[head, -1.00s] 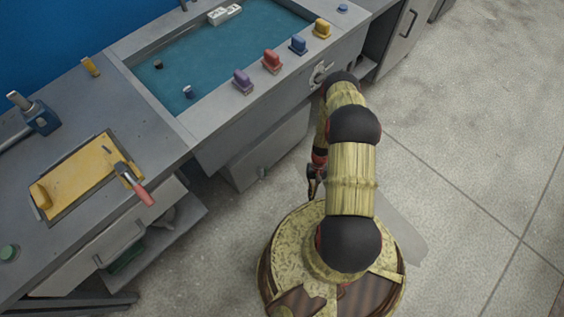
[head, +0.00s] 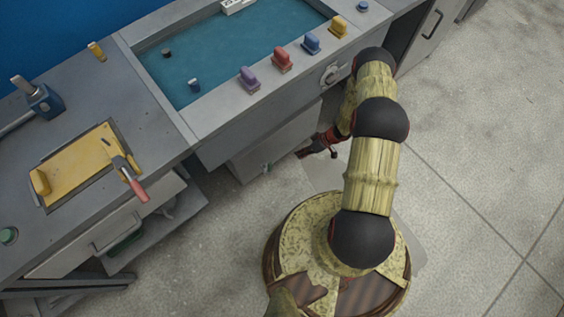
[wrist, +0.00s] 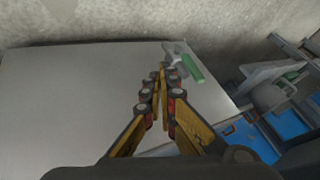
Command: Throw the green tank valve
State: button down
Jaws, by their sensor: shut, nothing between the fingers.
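The green tank valve shows in the wrist view as a green lever handle (wrist: 193,68) on a grey metal fitting (wrist: 174,47), near the top edge of a pale panel. In the head view a small greenish piece (head: 266,168) on the front of the cabinet under the tank looks like the same valve. My gripper (head: 301,154) points left toward that cabinet front, a little right of the valve. In the wrist view my gripper (wrist: 163,68) is shut and empty, its tips just left of the green handle. I cannot tell whether they touch the valve.
The tank (head: 230,52) holds teal liquid, with purple (head: 249,80), red (head: 282,59), blue (head: 311,43) and yellow (head: 338,27) blocks along its rim. A red-handled tool (head: 132,184) overhangs the left bench. Open floor (head: 480,150) lies to the right.

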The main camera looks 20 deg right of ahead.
aim_at(270, 169)
jog(key=w+a+f+m+b, duration=0.1)
jog(key=a+f+b, duration=0.4)
jog(key=a, duration=0.5)
jog(key=shift+x, duration=0.9)
jog(key=shift+s+d+f, duration=0.1)
jog(key=shift+s+a+r+h+p, duration=0.15)
jog(key=shift+a+h+p, duration=0.1)
jog(key=shift+a+p, duration=0.2)
jog(key=shift+s+a+r+h+p, duration=0.15)
jog(key=shift+a+h+p, duration=0.1)
jog(key=shift+a+p, duration=0.15)
jog(key=shift+f, duration=0.15)
